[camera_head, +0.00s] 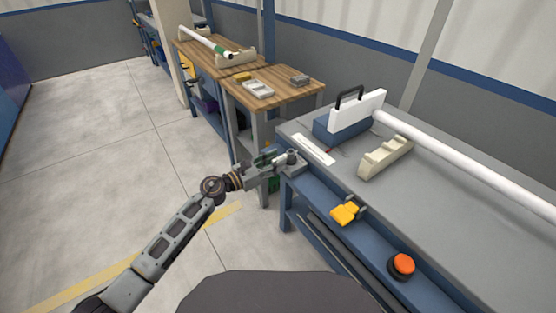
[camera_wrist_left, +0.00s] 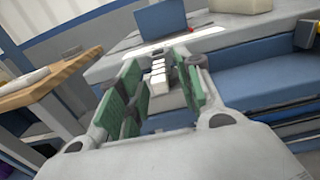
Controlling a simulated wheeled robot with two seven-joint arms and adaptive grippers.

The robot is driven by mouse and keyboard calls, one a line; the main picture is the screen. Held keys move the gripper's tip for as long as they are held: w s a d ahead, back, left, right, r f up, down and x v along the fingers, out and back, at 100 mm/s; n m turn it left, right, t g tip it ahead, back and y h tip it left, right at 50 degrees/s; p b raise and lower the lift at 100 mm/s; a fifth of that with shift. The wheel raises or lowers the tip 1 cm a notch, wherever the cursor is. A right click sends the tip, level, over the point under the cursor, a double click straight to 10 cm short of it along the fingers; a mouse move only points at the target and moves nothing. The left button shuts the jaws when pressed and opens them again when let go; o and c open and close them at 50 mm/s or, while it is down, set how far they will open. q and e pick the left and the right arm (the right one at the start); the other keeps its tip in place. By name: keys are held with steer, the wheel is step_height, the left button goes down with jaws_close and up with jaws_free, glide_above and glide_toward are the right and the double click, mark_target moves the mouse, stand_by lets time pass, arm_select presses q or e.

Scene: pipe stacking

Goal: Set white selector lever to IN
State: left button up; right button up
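The white selector lever (camera_wrist_left: 158,78) shows in the left wrist view as a narrow white bar between my left gripper's green-padded fingers, running toward a dark part at its far end. My left gripper (camera_wrist_left: 160,90) is open around it, with gaps visible beside the bar. In the head view my left gripper (camera_head: 272,161) is at the near left corner of the grey bench, where it largely hides the lever. A white label strip (camera_head: 313,149) lies on the bench top just beyond; its lettering is too small to read. My right gripper is not in view.
The grey bench (camera_head: 450,207) carries a blue-and-white block with a black handle (camera_head: 350,96), a long white pipe (camera_head: 450,156) and a cream cradle (camera_head: 386,157). A yellow part (camera_head: 346,213) and an orange button (camera_head: 403,264) are on its front. A wooden table (camera_head: 285,82) stands behind.

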arm_select(q)
steer(key=shift+w+d, duration=0.4)
steer(key=shift+d, duration=0.15)
jaws_close()
